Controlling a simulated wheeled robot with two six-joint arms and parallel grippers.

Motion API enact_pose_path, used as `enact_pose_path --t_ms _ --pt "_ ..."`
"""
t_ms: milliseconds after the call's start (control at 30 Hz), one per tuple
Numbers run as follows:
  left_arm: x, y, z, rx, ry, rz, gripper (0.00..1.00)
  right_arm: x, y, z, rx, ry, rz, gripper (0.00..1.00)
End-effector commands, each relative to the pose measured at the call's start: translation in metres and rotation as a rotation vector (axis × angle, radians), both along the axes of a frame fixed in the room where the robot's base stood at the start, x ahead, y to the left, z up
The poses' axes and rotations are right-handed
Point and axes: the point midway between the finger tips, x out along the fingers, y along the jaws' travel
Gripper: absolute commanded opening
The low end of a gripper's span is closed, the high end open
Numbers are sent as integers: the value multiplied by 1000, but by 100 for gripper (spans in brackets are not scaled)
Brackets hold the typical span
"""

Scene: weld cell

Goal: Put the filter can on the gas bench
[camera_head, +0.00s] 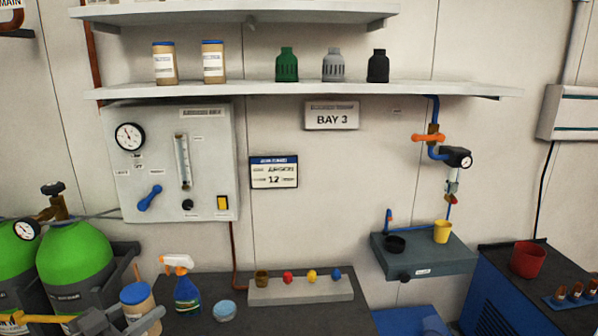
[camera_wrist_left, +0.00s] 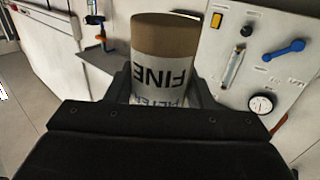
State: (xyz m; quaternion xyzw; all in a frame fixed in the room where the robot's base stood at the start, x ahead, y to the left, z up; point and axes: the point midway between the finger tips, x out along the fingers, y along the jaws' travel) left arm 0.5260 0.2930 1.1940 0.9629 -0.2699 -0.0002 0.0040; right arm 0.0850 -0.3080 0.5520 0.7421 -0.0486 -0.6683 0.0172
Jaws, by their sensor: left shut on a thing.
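The filter can (camera_head: 138,302), a tan cylinder with a white label and blue lid, is held by my left gripper (camera_head: 128,322) at the lower left. In the left wrist view the can (camera_wrist_left: 165,60) stands between the two fingers, its label reading "FINE", its plain tan end away from the palm. The can looks upright in the head view. The dark bench top (camera_head: 262,318), which I take as the gas bench, lies to the right of the gripper. Whether the can touches anything below is hidden. My right gripper is not in view.
On the bench stand a spray bottle (camera_head: 185,288), a light-blue round tin (camera_head: 224,310) and a grey block (camera_head: 300,290) with several coloured pieces. Green gas cylinders (camera_head: 75,258) stand at left. Two similar cans (camera_head: 213,62) are on the shelf (camera_head: 300,90). Bare bench shows at front centre.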

Motion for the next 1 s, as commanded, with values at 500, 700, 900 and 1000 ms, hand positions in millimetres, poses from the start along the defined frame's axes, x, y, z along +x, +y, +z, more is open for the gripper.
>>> enact_pose_path --t_ms 500,700,900,1000 --pt "-94 -86 -110 -2 -1 18 24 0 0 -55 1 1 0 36" --pt "-105 -92 -114 4 -2 44 24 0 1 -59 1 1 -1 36" --pt "-106 -92 -114 6 -2 47 24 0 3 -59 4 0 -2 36" --pt "-106 -92 -114 6 -2 47 24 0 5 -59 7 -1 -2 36"
